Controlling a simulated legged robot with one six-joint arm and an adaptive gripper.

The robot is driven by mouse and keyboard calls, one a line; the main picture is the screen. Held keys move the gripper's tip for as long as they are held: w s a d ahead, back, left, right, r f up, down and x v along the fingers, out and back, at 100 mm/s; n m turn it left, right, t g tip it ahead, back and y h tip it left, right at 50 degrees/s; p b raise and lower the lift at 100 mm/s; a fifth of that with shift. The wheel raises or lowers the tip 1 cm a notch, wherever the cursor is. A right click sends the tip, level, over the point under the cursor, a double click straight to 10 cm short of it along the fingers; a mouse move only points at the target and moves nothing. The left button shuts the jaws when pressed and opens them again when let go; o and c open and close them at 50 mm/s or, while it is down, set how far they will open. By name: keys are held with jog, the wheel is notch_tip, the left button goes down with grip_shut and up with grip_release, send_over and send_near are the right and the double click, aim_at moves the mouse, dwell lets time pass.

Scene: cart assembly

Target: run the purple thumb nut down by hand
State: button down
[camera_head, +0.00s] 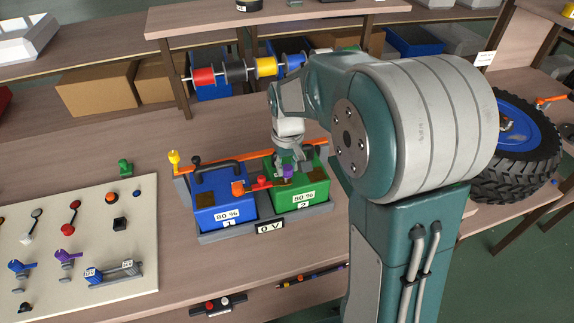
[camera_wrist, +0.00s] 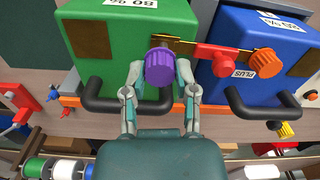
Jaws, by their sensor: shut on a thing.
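The purple thumb nut (camera_wrist: 160,67) sits at the green battery's edge facing the blue battery, on a brass-coloured strip. It shows small in the head view (camera_head: 287,171). My gripper (camera_wrist: 160,72) is shut on the nut, one finger on each side of it. The green battery (camera_head: 311,189) and the blue battery (camera_head: 218,200) stand side by side in a grey tray (camera_head: 211,237). The nut's underside is hidden.
Black handles (camera_wrist: 125,103) stand on both batteries. An orange bar (camera_head: 316,147) runs behind them. A beige panel with switches (camera_head: 110,205) lies at left. A rack of coloured spools (camera_head: 237,71) and cardboard boxes (camera_head: 97,90) stand behind. A wheel (camera_head: 515,150) is at right.

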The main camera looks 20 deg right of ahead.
jog(key=shift+f, duration=0.7)
dwell(0.5)
jog(key=shift+r, duration=0.5)
jog(key=shift+a, duration=0.2)
dwell(0.4)
jog(key=shift+f, duration=0.95)
dwell(0.3)
